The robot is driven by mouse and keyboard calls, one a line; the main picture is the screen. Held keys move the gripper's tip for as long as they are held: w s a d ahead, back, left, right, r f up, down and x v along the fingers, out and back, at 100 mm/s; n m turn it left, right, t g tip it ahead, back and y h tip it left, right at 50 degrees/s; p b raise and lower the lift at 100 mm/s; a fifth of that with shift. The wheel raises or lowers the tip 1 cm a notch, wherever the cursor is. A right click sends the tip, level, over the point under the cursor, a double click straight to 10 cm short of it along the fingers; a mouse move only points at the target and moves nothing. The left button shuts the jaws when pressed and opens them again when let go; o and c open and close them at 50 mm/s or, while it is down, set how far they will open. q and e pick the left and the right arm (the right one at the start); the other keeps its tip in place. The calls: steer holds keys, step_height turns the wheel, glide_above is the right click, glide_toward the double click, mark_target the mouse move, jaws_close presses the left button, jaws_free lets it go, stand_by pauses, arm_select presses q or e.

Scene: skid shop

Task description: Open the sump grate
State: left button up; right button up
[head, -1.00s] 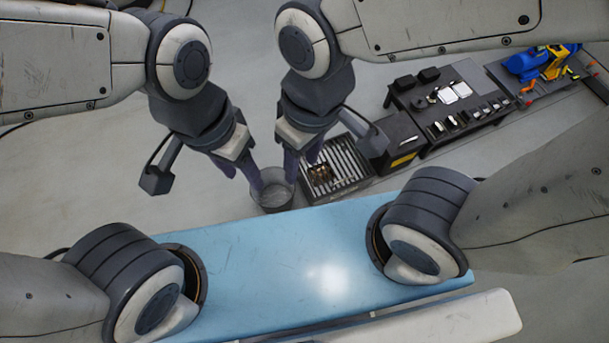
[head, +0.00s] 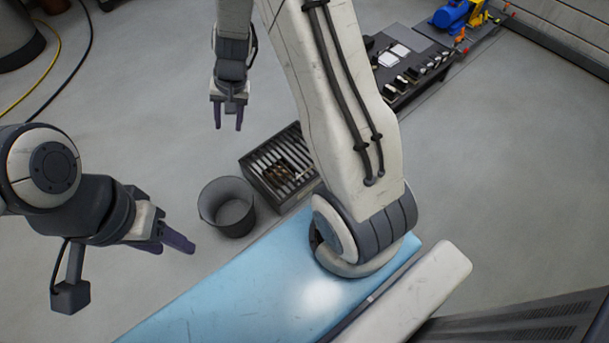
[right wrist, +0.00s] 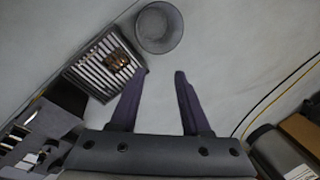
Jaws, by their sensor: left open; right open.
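My left gripper (head: 172,242) is open and empty, left of the bucket. My right arm hides part of the box's right side.
A dark round bucket (head: 227,206) stands on the floor beside the sump box. My light blue base top lies in front. A dark bench (head: 405,75) with small parts and a blue and yellow machine (head: 457,14) are at upper right. Hoses run at upper left, with open floor between.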

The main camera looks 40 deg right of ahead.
steer(key=w+d+f+m+h+b, duration=0.1)
steer(key=d+f+m+b, duration=0.3)
steer(key=d+f, duration=0.55)
steer(key=w+d+f+m+b, duration=0.15)
steer(key=d+f+b, duration=0.4)
steer(key=f, duration=0.75)
steer(key=m+h+b, duration=0.1)
steer(key=m+b, duration=0.4)
glide_toward(307, 170)
steer(key=shift+t, duration=0.3)
steer(key=f+b, duration=0.1)
steer(key=f, duration=0.1)
steer(key=f+b, duration=0.3)
steer(key=f, duration=0.2)
steer(key=shift+w+f, duration=0.1)
steer(key=shift+w, duration=0.3)
steer(key=shift+w+f+b, duration=0.15)
steer(key=shift+f+b, duration=0.15)
steer(key=shift+f, duration=0.1)
arm_select(q)
step_height(307, 170, down, 22)
steer(key=shift+f, duration=0.1)
arm_select(e)
jaws_close()
